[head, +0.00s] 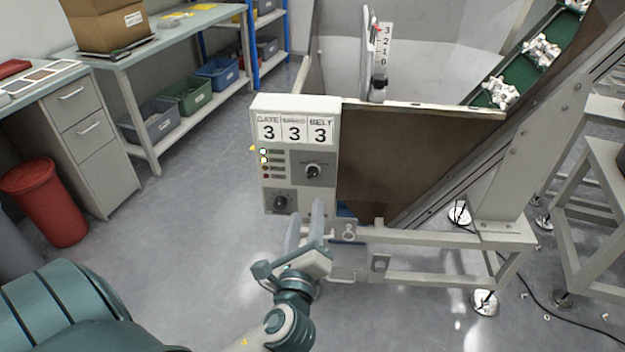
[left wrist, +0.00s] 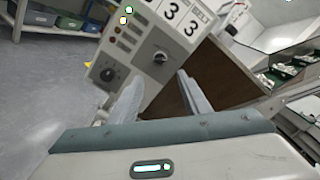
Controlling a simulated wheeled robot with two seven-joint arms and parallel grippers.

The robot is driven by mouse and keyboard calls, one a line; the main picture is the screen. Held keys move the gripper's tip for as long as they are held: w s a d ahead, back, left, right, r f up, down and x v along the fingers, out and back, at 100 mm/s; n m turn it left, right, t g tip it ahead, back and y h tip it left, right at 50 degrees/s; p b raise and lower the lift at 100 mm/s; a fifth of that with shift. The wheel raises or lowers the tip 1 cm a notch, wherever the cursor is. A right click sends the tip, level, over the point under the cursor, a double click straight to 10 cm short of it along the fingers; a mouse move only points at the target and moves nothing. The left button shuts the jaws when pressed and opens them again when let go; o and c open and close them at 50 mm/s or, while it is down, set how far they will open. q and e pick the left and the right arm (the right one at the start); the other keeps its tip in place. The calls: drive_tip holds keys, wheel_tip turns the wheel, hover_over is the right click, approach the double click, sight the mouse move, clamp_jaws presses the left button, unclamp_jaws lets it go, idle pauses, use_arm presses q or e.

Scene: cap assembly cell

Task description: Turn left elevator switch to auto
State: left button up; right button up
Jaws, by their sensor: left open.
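The control box (head: 294,107) is on the left end of the elevator frame, with GATE, SPEED and BELT cards each reading 3. It carries an upper right knob (head: 313,171) on a grey plate and a lower left knob (head: 280,203). In the left wrist view the upper knob (left wrist: 159,58) shows between and beyond the fingertips, and the lower knob (left wrist: 108,75) is left of them. I cannot read the knob labels. My left gripper (head: 305,215) is open and empty, just below and in front of the box; it also shows in the left wrist view (left wrist: 158,88). My right gripper is not seen.
The elevator's brown side panel (head: 385,165) and green belt (head: 520,72) with white parts lie to the right. A light frame rail (head: 430,238) runs close right of my gripper. A red bin (head: 45,200) and workbench (head: 160,40) stand left, with open floor between.

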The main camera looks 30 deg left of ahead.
sight(312, 172)
use_arm(q)
drive_tip(key=x, duration=1.2)
drive_tip(key=shift+c, duration=0.5)
drive_tip(key=c, duration=0.9)
